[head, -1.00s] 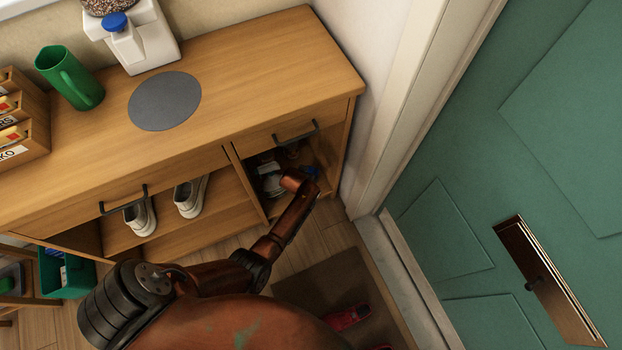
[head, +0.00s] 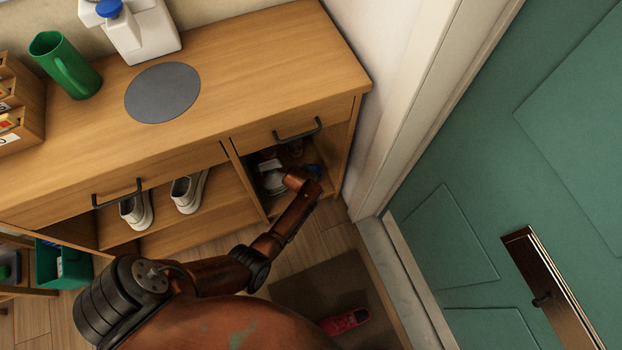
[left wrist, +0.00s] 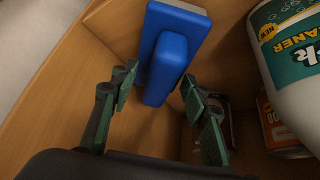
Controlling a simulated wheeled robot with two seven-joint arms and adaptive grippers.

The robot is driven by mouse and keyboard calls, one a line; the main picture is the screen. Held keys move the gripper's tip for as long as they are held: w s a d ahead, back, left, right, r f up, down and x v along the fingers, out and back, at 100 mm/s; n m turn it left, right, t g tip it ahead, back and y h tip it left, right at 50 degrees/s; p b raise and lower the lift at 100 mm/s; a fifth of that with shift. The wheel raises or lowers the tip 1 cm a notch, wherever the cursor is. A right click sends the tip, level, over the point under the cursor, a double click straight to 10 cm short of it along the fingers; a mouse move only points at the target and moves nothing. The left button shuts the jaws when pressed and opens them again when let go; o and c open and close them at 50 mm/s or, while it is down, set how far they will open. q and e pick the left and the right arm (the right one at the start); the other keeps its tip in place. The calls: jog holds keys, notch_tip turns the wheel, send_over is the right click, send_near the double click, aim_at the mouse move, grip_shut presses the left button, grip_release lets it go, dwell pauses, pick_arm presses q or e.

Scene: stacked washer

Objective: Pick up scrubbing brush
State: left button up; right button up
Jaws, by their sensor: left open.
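The scrubbing brush (left wrist: 168,55) is blue with a pale strip at its top end, in the left wrist view. It stands against the wooden wall inside the cabinet's right compartment. My left gripper (left wrist: 158,90) is open, with green-padded fingers on either side of the brush's lower block; gaps show and it is not gripped. In the head view my left arm reaches into the compartment, and the gripper itself is mostly hidden. A small patch of blue (head: 315,170) shows there beside the wrist. My right gripper is not in view.
A white and teal cleaner bottle (left wrist: 295,60) and an orange-labelled can (left wrist: 282,125) stand close to the right of the gripper. The wooden cabinet (head: 270,60) has a drawer handle (head: 297,130) above the opening. A green door (head: 450,220) is at right.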

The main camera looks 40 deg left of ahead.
pick_arm(q)
jog(key=shift+f, duration=0.1)
dwell(0.3)
grip_shut()
dwell(0.4)
